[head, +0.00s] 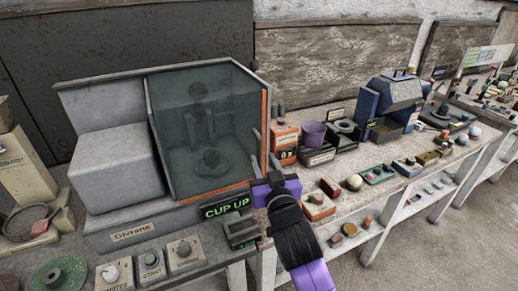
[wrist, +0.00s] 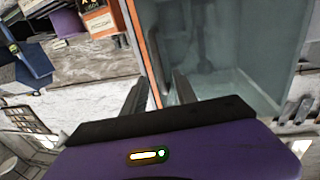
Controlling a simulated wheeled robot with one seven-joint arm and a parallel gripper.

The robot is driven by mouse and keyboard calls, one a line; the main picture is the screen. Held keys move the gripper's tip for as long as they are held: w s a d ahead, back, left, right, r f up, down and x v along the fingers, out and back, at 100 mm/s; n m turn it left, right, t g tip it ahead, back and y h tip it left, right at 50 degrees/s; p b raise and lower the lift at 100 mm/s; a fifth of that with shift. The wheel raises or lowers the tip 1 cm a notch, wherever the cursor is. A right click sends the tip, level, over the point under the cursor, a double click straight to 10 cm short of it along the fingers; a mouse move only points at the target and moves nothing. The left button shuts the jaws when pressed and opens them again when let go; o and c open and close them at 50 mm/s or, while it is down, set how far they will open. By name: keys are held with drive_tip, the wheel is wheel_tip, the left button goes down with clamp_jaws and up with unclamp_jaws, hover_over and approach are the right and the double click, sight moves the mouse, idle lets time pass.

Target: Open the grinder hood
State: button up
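The grinder hood (head: 225,120) is a tinted glass box with orange edging, down over the grinder on the left bench. A dark stand and round plate show dimly through the glass. The hood's glass (wrist: 235,45) lies behind the right finger. I cannot tell whether either finger touches the hood.
Several small control boxes line the front. A dark panel and wooden boards stand behind.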

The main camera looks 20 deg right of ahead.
sight(260, 152)
drive_tip(key=w, duration=0.2)
drive_tip(key=w+d+p, duration=0.1)
drive_tip(key=w, duration=0.2)
drive_tip(key=shift+w+r, duration=0.1)
drive_tip(key=shift+w, duration=0.2)
clamp_jaws()
idle(1.2)
